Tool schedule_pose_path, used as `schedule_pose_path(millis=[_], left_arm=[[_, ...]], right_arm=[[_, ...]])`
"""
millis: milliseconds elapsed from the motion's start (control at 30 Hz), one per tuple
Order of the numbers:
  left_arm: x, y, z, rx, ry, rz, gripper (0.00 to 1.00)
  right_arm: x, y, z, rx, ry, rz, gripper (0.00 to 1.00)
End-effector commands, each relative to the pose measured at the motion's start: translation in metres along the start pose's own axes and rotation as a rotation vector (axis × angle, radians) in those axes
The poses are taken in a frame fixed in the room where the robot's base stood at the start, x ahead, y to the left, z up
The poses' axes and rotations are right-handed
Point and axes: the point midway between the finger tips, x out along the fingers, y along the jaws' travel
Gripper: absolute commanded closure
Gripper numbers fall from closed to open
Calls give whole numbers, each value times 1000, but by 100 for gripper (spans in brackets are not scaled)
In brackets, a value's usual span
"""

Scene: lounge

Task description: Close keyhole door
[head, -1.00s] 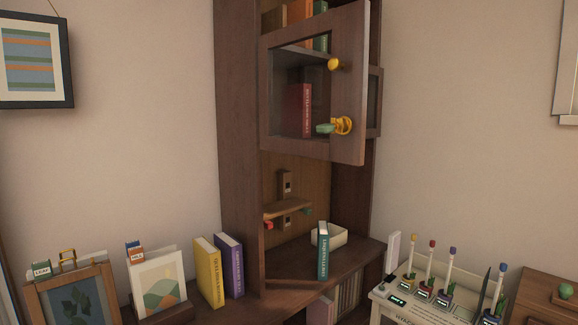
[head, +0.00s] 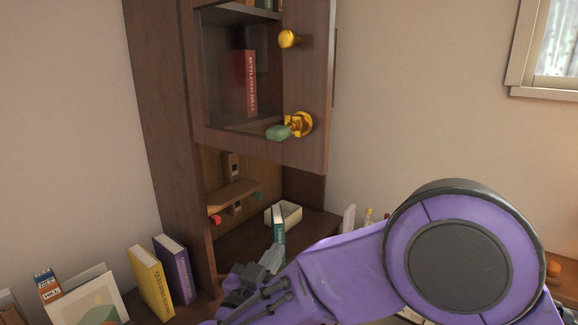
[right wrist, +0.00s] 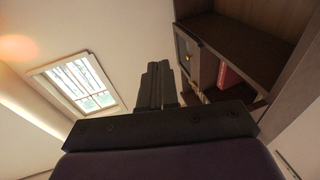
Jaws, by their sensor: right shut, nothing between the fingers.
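The keyhole door (head: 307,80) is a dark wooden door with a glass pane, high on the tall cabinet. It stands swung outward from the cabinet. A gold knob (head: 289,38) is on its right-hand stile. Below it, a key with a green grip (head: 280,132) sits at a gold keyhole plate (head: 304,123). My right gripper (head: 274,258) is shut and empty, below the door and apart from it, in front of the lower shelf. In the right wrist view, its closed fingers (right wrist: 155,86) point toward the cabinet's side of the room. My left gripper is not in view.
A red book (head: 245,83) stands behind the glass. Yellow (head: 150,283) and purple (head: 176,268) books stand at left. The space before the door is clear.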

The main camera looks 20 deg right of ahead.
Motion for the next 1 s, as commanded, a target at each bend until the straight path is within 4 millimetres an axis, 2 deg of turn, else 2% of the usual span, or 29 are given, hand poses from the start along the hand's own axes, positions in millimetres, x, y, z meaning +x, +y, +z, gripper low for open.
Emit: schedule_pose_path(millis=[33,100,200,233,333,433,767,1000], left_arm=[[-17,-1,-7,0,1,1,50],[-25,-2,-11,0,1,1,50],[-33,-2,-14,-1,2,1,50],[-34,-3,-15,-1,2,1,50],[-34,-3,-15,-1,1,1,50],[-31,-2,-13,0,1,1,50],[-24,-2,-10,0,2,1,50],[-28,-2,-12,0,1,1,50]], right_arm=[[-22,-7,-73,28,38,68,100],[-61,-6,-137,30,28,155,100],[-112,2,-188,16,-33,225,100],[-124,4,-196,10,-52,235,100],[-144,9,-206,-8,-92,250,100],[-140,13,-205,-15,-102,255,100],[-72,30,-198,-16,-101,255,100],[-28,41,-196,-17,-101,254,100]])
